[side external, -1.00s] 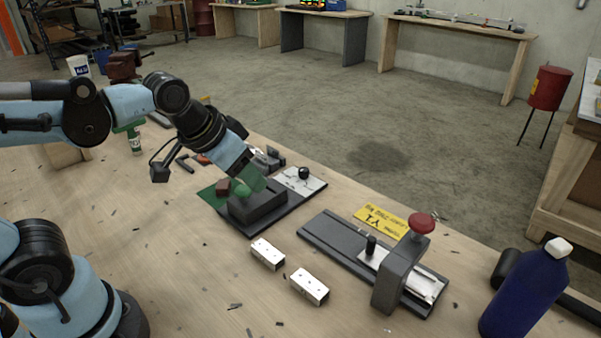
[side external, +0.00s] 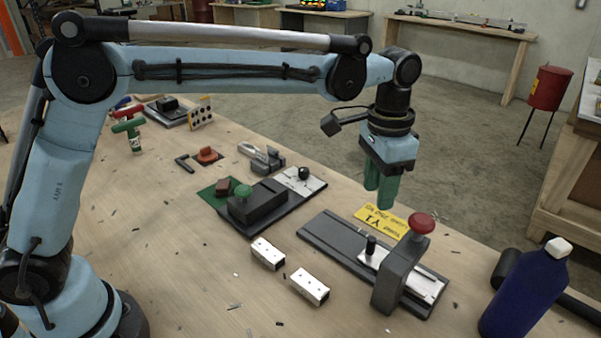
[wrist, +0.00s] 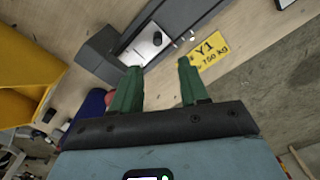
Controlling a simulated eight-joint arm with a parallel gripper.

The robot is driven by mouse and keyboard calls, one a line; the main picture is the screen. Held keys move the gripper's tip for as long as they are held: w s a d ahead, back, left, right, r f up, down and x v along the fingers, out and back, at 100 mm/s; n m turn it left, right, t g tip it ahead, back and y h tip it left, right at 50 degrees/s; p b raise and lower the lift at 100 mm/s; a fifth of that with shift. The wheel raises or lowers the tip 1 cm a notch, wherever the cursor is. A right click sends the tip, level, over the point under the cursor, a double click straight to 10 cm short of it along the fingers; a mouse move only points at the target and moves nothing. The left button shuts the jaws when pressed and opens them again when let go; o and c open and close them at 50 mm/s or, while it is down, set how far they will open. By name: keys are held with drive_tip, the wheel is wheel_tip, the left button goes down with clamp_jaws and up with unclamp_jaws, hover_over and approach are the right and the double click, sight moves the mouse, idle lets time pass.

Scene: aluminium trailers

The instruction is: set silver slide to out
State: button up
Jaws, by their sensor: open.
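A silver slide plate (side external: 425,284) with an upright black knob (side external: 371,245) lies in a dark rail fixture (side external: 330,232). A dark block (side external: 396,276) with a red round button stands across the plate. The plate (wrist: 146,46) and its knob (wrist: 157,38) also show in the wrist view, beyond my fingertips. My gripper (side external: 379,188) has green fingers pointing down, apart and empty. It hangs in the air above the yellow Y1 card, clear of the knob. In the wrist view my gripper (wrist: 158,69) shows a clear gap between its fingers.
A second dark fixture (side external: 280,210) has a green button, a pale plate (side external: 298,180) and a black ball knob. The yellow Y1 card (side external: 381,221) lies behind the rail. Two white blocks (side external: 268,254) lie in front. A blue bottle (side external: 524,290) stands at the right.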

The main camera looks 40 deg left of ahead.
sight(373, 238)
drive_tip(key=f, duration=1.2)
drive_tip(key=shift+w+d+f, duration=0.1)
drive_tip(key=shift+d+f, duration=0.2)
clamp_jaws()
